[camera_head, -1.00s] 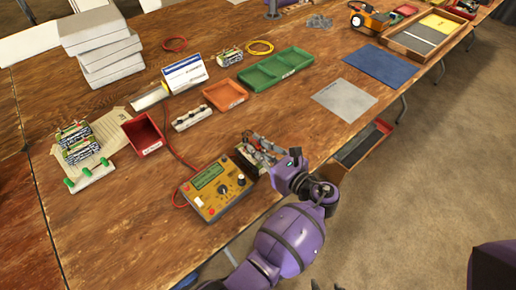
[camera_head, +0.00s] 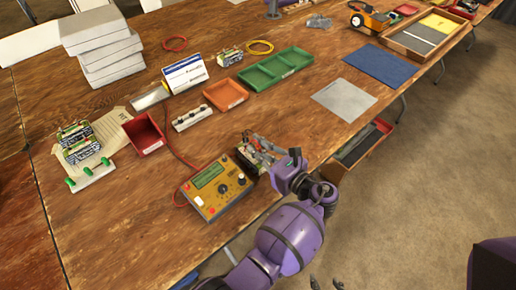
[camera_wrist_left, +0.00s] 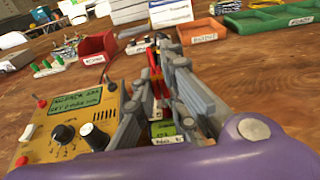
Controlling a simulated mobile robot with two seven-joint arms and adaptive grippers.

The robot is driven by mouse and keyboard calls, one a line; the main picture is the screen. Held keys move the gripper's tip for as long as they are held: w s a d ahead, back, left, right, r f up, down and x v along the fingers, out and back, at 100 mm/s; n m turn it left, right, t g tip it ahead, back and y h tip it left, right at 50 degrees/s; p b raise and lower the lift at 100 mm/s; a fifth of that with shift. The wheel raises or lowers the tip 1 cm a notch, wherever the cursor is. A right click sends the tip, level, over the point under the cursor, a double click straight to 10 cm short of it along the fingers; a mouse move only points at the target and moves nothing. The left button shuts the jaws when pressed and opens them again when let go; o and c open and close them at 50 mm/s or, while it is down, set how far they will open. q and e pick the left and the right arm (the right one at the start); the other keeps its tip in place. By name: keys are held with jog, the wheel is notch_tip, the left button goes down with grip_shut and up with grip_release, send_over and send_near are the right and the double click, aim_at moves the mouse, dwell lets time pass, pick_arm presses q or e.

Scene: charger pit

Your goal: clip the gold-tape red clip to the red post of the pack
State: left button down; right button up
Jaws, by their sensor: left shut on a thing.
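My left gripper (camera_head: 256,147) is low over the front part of the table, just right of the yellow meter. In the left wrist view its grey fingers (camera_wrist_left: 164,58) are shut on the red clip (camera_wrist_left: 155,86), which shows a gold band between them. Below the fingers is a green labelled surface (camera_wrist_left: 164,131), apparently part of the pack. The fingers hide most of the pack, and I cannot make out the red post or whether the clip touches it. Dark tips of my right gripper (camera_head: 326,284) show apart at the bottom edge of the head view.
The yellow meter (camera_head: 212,190) stands close left of the gripper, with a red lead behind it. A red bin (camera_head: 145,135), an orange tray (camera_head: 226,95) and a green tray (camera_head: 275,70) are farther back. A grey mat (camera_head: 344,99) lies on clear table to the right.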

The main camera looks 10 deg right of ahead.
jog(key=shift+s, duration=0.3)
jog(key=shift+w+r, duration=0.2)
jog(key=shift+w, duration=0.2)
pick_arm(q)
jog(key=c, duration=1.7)
grip_release()
pick_arm(e)
jog(key=shift+w, duration=0.1)
jog(key=shift+s, duration=0.3)
pick_arm(q)
jog(key=shift+o, duration=0.9)
